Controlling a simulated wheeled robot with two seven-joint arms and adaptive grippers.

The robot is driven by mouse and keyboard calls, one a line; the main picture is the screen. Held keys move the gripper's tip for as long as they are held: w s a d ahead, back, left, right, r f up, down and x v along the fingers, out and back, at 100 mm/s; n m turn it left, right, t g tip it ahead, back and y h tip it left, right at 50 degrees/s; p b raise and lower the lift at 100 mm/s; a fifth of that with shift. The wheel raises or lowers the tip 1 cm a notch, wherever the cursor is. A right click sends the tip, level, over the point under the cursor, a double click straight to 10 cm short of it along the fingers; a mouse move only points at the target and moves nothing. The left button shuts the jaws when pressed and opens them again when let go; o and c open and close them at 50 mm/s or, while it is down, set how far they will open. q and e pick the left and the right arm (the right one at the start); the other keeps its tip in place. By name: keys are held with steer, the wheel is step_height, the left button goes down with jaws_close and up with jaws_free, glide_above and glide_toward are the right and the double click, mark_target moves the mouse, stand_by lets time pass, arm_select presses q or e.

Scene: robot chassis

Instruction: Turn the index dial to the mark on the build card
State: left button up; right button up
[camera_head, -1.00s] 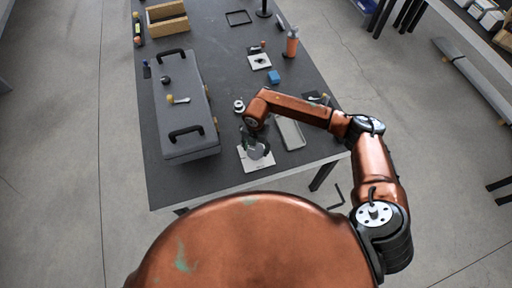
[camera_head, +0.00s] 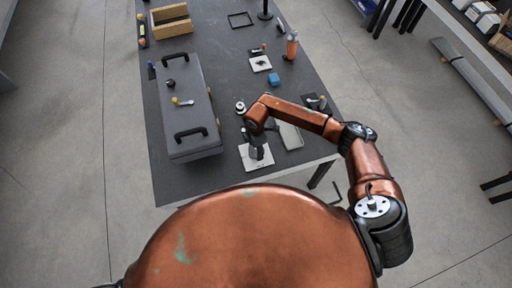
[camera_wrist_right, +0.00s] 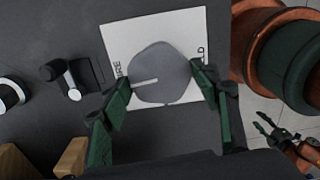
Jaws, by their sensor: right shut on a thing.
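The index dial (camera_wrist_right: 161,74) is a grey many-sided disc with a white pointer line towards the left in the right wrist view. It sits on a white plate (camera_wrist_right: 189,22) with partly hidden lettering at both sides. My right gripper (camera_wrist_right: 163,88) has a green-padded finger on either side of the dial and is shut on it. In the head view the right gripper (camera_head: 257,152) reaches down over the white plate (camera_head: 246,163) at the bench's near end. What seems to be my left gripper (camera_wrist_right: 284,134) shows small in the right wrist view. I cannot identify the build card.
A grey case (camera_head: 185,110) with black handles lies left on the dark bench (camera_head: 228,72). A grey tray (camera_head: 290,135) lies right of the plate. The bench middle is fairly clear.

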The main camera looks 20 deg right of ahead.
mark_target(256, 150)
steer(key=shift+w+r+m+p, duration=0.15)
steer(key=shift+m+p, duration=0.15)
steer(key=shift+m, duration=0.3)
steer(key=o, duration=1.2)
steer(key=shift+c, duration=0.2)
step_height(256, 150, up, 12)
steer(key=shift+s, duration=0.2)
